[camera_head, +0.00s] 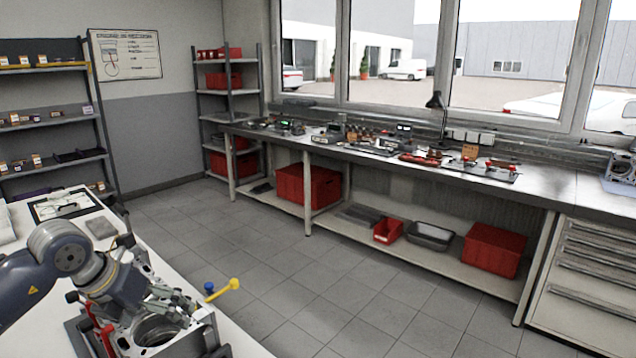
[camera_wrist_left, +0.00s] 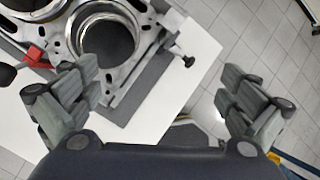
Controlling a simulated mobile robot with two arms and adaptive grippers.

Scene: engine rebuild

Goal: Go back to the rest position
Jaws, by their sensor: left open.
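My left gripper (camera_head: 172,303) is over the engine block (camera_head: 152,335) at the lower left of the head view. In the left wrist view the left gripper (camera_wrist_left: 155,105) has its two fingers wide apart with nothing between them. The engine block (camera_wrist_left: 68,28) lies beyond the fingers there, with a round open bore near the top left. My right gripper is not in view.
The block stands on a white table (camera_head: 40,325), whose edge shows in the wrist view. A clipboard (camera_head: 62,204) lies farther back on it. A long workbench (camera_head: 375,160) with tools and red bins runs under the windows. The tiled floor between is clear.

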